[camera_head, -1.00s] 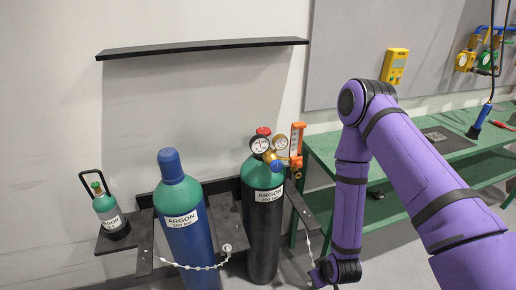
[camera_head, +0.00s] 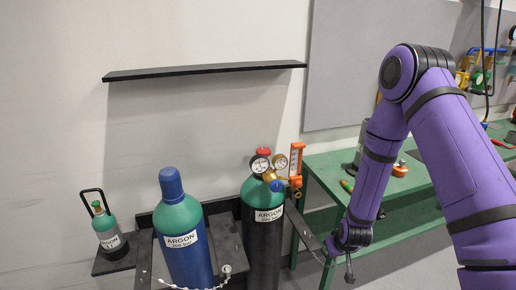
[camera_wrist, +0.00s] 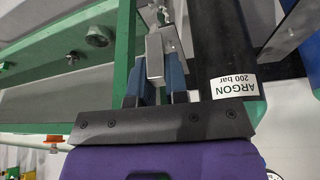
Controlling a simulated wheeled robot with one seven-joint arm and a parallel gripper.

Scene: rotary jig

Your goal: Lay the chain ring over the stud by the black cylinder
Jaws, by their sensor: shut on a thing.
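My gripper (camera_head: 349,272) hangs low to the right of the black cylinder (camera_head: 262,232), in front of the green bench. In the wrist view its two blue fingers (camera_wrist: 157,68) are shut on a small metal piece, seemingly the chain ring's end (camera_wrist: 155,48); the ring's shape is unclear. The black cylinder, with its ARGON label upside down, also shows there (camera_wrist: 232,62), right of the fingers and apart from them. A stud (camera_head: 226,269) with a chain end shows between the blue and black cylinders.
The blue cylinder (camera_head: 184,262) stands left of the black one, with a small green bottle (camera_head: 108,232) further left. A gauge regulator (camera_head: 272,172) tops the black cylinder. The green bench (camera_head: 325,172) stands close behind my gripper. A black shelf (camera_head: 205,71) is on the wall.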

